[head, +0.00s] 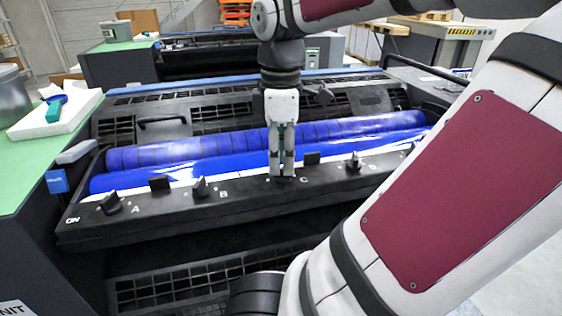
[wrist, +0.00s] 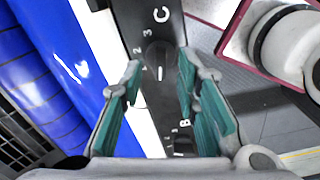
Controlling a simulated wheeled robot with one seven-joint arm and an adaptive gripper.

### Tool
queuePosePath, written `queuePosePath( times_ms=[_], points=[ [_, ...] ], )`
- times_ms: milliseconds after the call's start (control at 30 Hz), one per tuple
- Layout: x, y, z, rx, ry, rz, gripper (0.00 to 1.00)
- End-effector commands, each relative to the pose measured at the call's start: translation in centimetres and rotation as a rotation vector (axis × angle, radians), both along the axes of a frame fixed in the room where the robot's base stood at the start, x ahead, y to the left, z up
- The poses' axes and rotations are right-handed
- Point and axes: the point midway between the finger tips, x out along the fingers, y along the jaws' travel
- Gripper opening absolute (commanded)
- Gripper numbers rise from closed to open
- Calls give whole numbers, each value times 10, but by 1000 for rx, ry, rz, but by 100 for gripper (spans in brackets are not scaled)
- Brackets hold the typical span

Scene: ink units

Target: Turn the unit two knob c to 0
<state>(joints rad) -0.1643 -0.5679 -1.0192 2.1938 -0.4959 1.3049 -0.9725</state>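Knob C (wrist: 160,55) is a black knob on the dark control panel (head: 245,205). In the wrist view it sits just below the letter C, with the digits 1, 2 and 3 along its left side. A small pale mark shows on its lower part; its exact setting is hard to read. My gripper (head: 282,172) points down at the panel just left of the letter C and hides this knob in the head view. In the wrist view my gripper (wrist: 160,75) is open, with one green-padded finger on each side of the knob. Contact cannot be told.
Knob A (head: 110,204) and knob B (head: 200,188) stand to the left on the panel, knob D (head: 354,161) to the right. A blue roller (head: 220,168) lies behind the panel. A green-topped counter (head: 30,150) with a white tray stands at left.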

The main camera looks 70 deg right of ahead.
Motion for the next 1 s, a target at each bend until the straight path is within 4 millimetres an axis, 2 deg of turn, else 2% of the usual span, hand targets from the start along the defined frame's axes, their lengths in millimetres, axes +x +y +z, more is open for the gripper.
queuePosePath(
  times_ms=[300,500,700,1000],
  points=[
    [0,-1,65,-3,-3,-1,29],
    [0,0,92,-3,-1,-1,29],
    [0,0,102,-1,-1,0,29],
    [0,0,102,-1,-1,1,29]
  ],
)
